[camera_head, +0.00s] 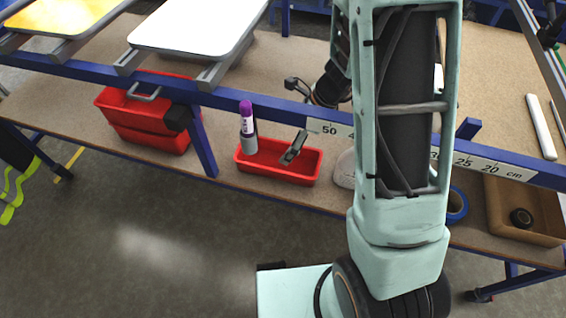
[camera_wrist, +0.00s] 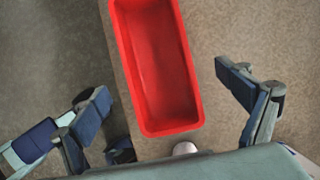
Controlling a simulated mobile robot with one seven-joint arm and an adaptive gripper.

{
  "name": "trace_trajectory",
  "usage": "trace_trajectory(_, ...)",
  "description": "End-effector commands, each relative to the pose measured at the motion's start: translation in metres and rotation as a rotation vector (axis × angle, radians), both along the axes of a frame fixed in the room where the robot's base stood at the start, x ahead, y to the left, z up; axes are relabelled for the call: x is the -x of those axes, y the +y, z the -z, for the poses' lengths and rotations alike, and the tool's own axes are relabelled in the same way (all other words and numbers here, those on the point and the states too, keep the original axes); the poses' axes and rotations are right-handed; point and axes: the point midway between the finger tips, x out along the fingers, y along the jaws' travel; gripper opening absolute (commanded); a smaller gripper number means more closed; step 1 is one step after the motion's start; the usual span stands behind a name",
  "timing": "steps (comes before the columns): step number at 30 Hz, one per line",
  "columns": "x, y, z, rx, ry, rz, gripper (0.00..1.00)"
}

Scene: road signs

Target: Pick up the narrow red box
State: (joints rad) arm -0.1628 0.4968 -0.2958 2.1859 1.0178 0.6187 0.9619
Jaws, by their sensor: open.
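The narrow red box (camera_head: 275,174) is an open, shallow tray on the lower shelf, below the blue beam in the head view. In the wrist view the red box (camera_wrist: 128,75) lies lengthwise and its visible inside is empty; its far end is cut off by the top edge. My gripper (camera_wrist: 161,80) is open, with one finger on each side of the box and visible gaps to both. In the head view a grey finger of my gripper (camera_head: 294,148) shows over the box; the rest is largely hidden by the beam. No grip on the box is visible.
A purple-capped bottle (camera_head: 247,118) shows at the box's left end. A larger red crate (camera_head: 145,118) stands farther left. A blue tape roll (camera_head: 457,204) and a brown bin (camera_head: 520,232) are to the right. The blue beam (camera_head: 270,103) crosses above the shelf.

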Motion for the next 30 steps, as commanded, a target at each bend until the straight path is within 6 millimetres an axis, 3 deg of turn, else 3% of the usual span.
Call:
trace_trajectory(6, -0.004, 0.013, 0.036, 0.000, 0.002, -0.001, 0.93)
trace_trajectory(13, -0.006, 0.019, 0.052, 0.000, 0.001, -0.003, 0.93)
trace_trajectory(21, -0.006, 0.032, 0.090, 0.001, 0.001, -0.003, 0.93)
trace_trajectory(30, -0.008, 0.035, 0.095, 0.000, 0.000, -0.001, 0.93)
